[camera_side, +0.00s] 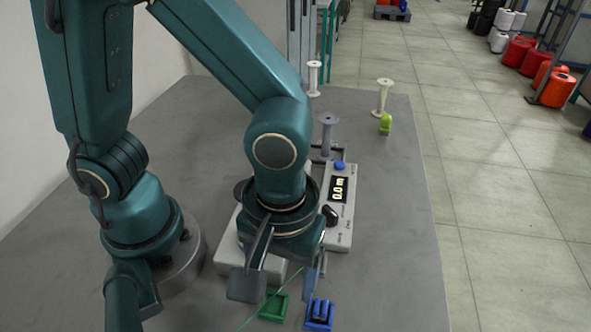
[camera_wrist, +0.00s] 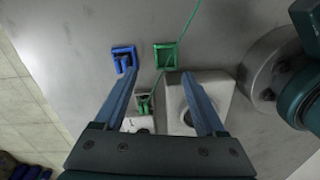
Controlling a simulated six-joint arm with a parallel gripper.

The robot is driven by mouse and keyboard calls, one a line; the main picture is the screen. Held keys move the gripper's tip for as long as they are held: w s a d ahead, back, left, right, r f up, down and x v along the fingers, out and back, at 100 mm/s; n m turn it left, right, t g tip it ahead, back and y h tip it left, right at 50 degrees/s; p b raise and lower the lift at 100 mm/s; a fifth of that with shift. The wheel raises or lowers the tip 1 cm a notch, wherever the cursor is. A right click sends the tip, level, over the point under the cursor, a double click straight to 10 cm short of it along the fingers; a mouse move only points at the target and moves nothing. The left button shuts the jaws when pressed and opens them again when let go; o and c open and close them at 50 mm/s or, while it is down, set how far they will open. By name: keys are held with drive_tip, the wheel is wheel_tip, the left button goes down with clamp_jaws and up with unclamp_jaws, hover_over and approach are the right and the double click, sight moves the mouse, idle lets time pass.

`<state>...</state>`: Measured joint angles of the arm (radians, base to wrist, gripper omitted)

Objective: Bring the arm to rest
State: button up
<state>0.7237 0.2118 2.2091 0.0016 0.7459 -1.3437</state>
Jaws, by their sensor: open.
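My gripper (camera_wrist: 160,74) is open and empty in the wrist view, its two blue fingers apart and pointing down past the winder. In the side view it hangs low in front of the winder (camera_side: 342,226), partly hidden by my arm. The winder's display reads 0.0 m. A green square tray (camera_side: 273,306) and a blue square tray (camera_side: 319,315) sit on the table near the front; both also show in the wrist view, green (camera_wrist: 165,56) and blue (camera_wrist: 124,59). A green thread (camera_wrist: 188,25) runs over the green tray.
A grey spool (camera_side: 327,131) stands behind the winder. A white spool (camera_side: 314,78), a cream spool (camera_side: 383,97) and a lime-green object (camera_side: 385,124) stand near the far edge. The grey table (camera_side: 400,240) is clear at right and ends at the tiled floor.

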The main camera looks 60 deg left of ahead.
drive_tip(key=shift+s+a+f+n, duration=0.15)
drive_tip(key=shift+s+f+n, duration=0.2)
drive_tip(key=shift+s, duration=0.3)
drive_tip(key=shift+s+f+n, duration=0.15)
drive_tip(key=shift+n, duration=0.2)
drive_tip(key=shift+f+n, duration=0.15)
drive_tip(key=shift+n, duration=0.25)
drive_tip(key=shift+f, duration=0.75)
